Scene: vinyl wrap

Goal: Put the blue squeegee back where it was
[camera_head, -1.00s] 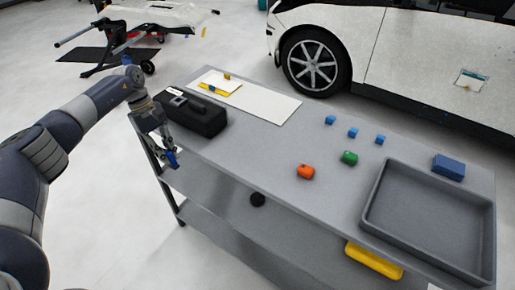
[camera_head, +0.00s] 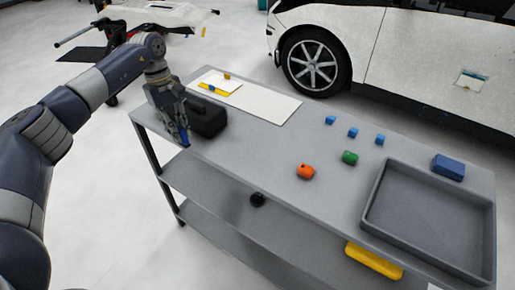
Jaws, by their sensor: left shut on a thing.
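My left gripper (camera_head: 183,138) is over the left end of the grey table, in front of the black box (camera_head: 208,117). It is shut on a small blue thing, the blue squeegee (camera_head: 184,139), most of which the fingers hide. The gripper points down and covers part of the black box. I cannot tell whether the squeegee touches the tabletop. Another blue piece (camera_head: 472,76) shows on the white car's side at the right. My right gripper is not in view.
The grey table (camera_head: 260,145) bears a white sheet (camera_head: 268,105) with yellow pieces, several small blue cubes (camera_head: 353,133), an orange roll (camera_head: 305,171), a green roll (camera_head: 349,158), a grey tray (camera_head: 375,200) and a blue block (camera_head: 448,167). A yellow thing (camera_head: 374,261) lies below.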

